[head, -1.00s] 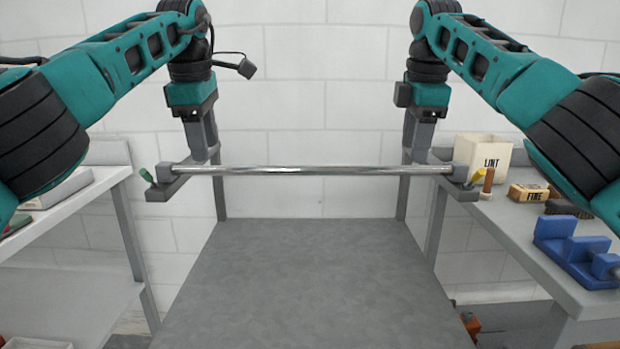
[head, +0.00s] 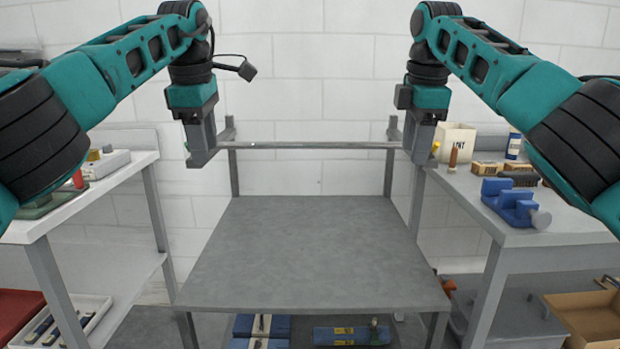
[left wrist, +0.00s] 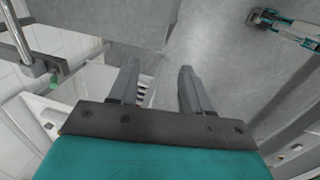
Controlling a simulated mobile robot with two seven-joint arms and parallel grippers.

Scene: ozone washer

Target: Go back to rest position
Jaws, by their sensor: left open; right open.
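My left gripper (head: 202,146) hangs down at the upper left of the head view, in front of the left end of the metal rail. In the left wrist view its two fingers (left wrist: 157,84) are apart with nothing between them. My right gripper (head: 420,143) hangs down at the upper right, in front of the rail's right end, and holds nothing that I can see. Its fingertip gap is hard to make out. Both arms are raised and bent, level with each other, above and short of the grey table.
The grey table (head: 310,250) is bare, with a rail (head: 310,145) along its back. A left bench (head: 130,165) holds a few items. A right bench (head: 560,235) carries a blue vise-like tool (head: 510,200) and a LINT box (head: 457,140). Blue cases lie under the table.

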